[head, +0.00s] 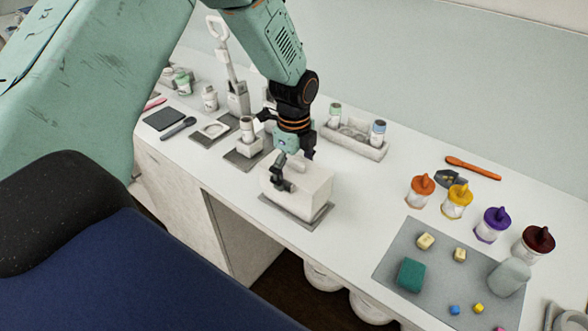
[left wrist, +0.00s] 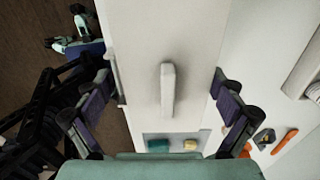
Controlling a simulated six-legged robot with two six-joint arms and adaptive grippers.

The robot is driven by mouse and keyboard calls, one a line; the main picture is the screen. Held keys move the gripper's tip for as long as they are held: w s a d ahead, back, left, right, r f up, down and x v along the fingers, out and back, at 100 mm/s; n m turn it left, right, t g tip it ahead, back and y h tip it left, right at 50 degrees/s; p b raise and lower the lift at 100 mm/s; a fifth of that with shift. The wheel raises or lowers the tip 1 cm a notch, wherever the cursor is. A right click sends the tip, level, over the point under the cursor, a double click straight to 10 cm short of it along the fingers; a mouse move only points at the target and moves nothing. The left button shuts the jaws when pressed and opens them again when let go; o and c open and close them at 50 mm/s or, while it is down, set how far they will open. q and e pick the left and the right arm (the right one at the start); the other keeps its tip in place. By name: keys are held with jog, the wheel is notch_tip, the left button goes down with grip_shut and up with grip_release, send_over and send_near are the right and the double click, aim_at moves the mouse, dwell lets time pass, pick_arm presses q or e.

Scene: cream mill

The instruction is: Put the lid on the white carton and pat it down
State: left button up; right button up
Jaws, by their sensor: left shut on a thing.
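The white carton (head: 313,189) stands upright on a grey mat (head: 318,220) near the counter's front edge. My left gripper (head: 293,170) is over its top, with one finger against the near side; the far finger is mostly hidden. In the left wrist view the fingers straddle a wide white lid (left wrist: 143,60) with a raised bar handle (left wrist: 167,90) between them. The gripper is shut on the lid across its width. The lid appears down on the carton, but I cannot make out the seam.
Behind the carton is a white tray (head: 362,147) with small bottles. To the right are several coloured-lid jars (head: 420,191) and a grey mat (head: 385,268) with small blocks. A small white block (head: 248,146) holding a bottle stands left of the carton.

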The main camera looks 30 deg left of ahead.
pick_arm(q)
jog(key=shift+f, duration=0.55)
dwell(0.6)
jog(key=shift+f, duration=0.25)
jog(key=o, duration=0.8)
jog(key=shift+r, duration=0.1)
jog(key=shift+r+p, duration=3)
jog(key=shift+r, duration=0.5)
jog(key=shift+w, duration=0.1)
